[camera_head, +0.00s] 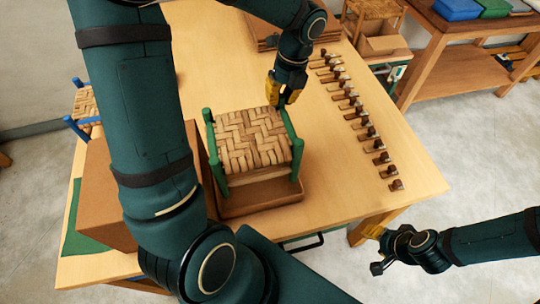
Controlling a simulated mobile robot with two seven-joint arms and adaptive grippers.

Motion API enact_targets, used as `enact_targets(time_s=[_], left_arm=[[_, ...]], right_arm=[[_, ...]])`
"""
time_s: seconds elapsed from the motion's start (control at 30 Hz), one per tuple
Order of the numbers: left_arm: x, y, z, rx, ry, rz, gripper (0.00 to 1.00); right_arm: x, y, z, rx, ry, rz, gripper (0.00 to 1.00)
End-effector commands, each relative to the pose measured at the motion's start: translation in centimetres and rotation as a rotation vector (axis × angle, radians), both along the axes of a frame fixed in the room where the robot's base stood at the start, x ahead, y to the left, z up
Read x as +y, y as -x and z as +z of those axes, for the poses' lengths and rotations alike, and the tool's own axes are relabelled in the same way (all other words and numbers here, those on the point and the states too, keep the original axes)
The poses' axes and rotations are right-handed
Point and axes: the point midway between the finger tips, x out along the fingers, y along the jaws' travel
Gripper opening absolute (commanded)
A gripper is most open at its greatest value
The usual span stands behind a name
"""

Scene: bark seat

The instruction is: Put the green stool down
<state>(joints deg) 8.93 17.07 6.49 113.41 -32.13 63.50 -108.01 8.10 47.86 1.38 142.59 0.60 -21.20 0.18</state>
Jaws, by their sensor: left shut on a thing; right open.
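The green stool (250,140) has green posts and a woven bark seat. It is upright at a brown shallow tray (262,205) on the wooden table, mid-view. I cannot tell whether its legs rest in the tray or hang just above it. My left gripper (282,98) comes down from above, its yellow fingers shut on the stool's far right green post. The contact is small and partly hidden. My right gripper (375,240) is open and empty, past the table's right front edge, well apart from the stool.
A row of several small wooden-handled tools (355,105) lies along the table's right side. A brown box (100,195) stands left of the tray, partly behind my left arm. A blue stool (82,105) is at the far left. Bare tabletop (335,165) lies right of the tray.

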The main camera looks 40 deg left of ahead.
Motion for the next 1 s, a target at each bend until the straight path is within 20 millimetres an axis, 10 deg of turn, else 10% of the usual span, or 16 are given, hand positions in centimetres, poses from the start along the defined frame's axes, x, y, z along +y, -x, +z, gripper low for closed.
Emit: enact_targets(time_s=[0.67,1.0], left_arm=[[0.0,0.1,-8.4,0.003,0.001,0.002,0.0],[0.0,0.0,-8.8,0.0,0.0,0.002,0.0]], right_arm=[[0.0,0.0,-1.3,0.001,0.003,0.0,0.47],[0.1,0.0,-1.4,0.001,0.003,0.0,0.47]])
